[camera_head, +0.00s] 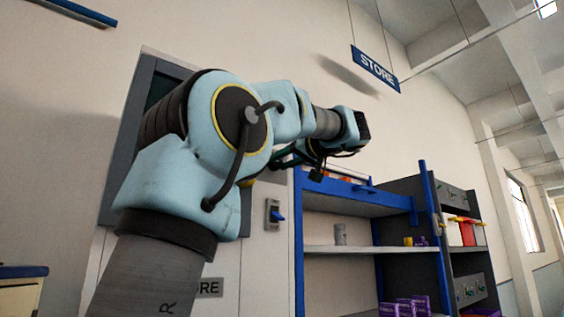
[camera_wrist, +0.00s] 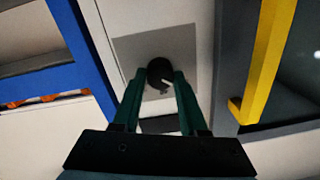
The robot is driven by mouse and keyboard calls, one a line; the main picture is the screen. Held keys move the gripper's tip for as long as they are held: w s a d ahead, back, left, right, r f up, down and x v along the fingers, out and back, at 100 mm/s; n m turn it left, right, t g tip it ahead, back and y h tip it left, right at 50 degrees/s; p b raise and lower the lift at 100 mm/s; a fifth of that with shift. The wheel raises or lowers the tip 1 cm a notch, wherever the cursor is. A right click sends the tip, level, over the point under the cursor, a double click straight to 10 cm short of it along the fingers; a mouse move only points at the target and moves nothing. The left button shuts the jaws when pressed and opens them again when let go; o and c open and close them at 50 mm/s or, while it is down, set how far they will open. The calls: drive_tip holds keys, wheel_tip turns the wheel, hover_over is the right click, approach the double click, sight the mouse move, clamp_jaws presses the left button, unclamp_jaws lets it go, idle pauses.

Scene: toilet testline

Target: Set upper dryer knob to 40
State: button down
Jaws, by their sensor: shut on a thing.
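In the wrist view a round black knob (camera_wrist: 157,68) with a short white mark sits on a grey square plate (camera_wrist: 128,48) on a pale panel. In the head view my arm reaches right, with my gripper (camera_head: 312,168) small and dark near the blue shelf; the knob cannot be made out there.
In the wrist view a yellow bar handle (camera_wrist: 264,62) stands close on the right, and a blue post (camera_wrist: 84,58) on the left. In the head view a blue-framed shelf (camera_head: 350,205) holds small items, and a wall switch (camera_head: 275,214) is left of it. A STORE sign (camera_head: 375,68) hangs above.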

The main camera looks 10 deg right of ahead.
drive_tip(key=shift+m, duration=0.3)
drive_tip(key=m+b, duration=0.3)
drive_tip(key=m, duration=0.6)
drive_tip(key=shift+t, duration=0.3)
drive_tip(key=shift+m, duration=0.3)
drive_tip(key=shift+d, duration=0.1)
drive_tip(key=shift+c, duration=2.2)
unclamp_jaws()
